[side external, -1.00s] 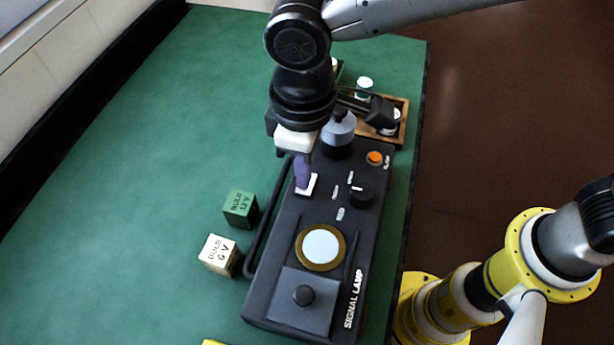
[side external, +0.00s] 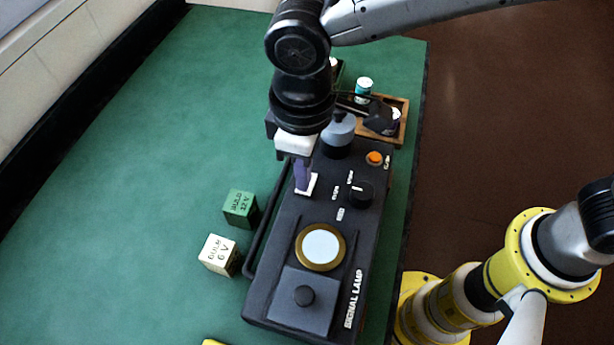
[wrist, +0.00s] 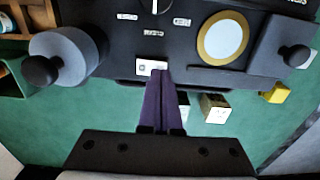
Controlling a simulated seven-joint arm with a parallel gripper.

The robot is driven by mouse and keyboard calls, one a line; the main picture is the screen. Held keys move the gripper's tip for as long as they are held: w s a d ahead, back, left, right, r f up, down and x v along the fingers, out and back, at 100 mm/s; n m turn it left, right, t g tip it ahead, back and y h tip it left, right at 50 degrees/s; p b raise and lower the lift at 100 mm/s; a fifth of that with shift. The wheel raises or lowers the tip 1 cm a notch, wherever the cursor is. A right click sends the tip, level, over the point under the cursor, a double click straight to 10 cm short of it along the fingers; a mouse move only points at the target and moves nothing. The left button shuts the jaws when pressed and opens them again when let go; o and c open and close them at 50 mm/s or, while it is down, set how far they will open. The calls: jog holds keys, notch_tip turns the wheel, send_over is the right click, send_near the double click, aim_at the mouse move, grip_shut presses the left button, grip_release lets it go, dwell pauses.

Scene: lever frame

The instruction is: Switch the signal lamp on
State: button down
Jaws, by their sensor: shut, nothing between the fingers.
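The signal lamp unit (side external: 330,270) is a long black box lying on the green table. A round lens (side external: 320,247), white with a gold ring, is set in its top. A black knob (side external: 360,194) and an orange button (side external: 374,158) sit toward its right edge. A white-edged switch plate (side external: 313,184) is on its left side; it also shows in the wrist view (wrist: 146,66). My gripper (side external: 303,188) is shut, its purple fingertips over that plate. They appear to touch or nearly touch it, and they hide part of it. I cannot tell the switch's position.
A green block (side external: 240,208) and a cream block (side external: 219,254) stand left of the unit. A grey cylinder with a black knob (side external: 337,135) stands at its far end. A wooden tray (side external: 403,128) with small containers lies behind. The table's left side is clear.

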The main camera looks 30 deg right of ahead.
jog(key=shift+f, duration=0.6)
dwell(0.3)
jog(key=shift+r, duration=3.55)
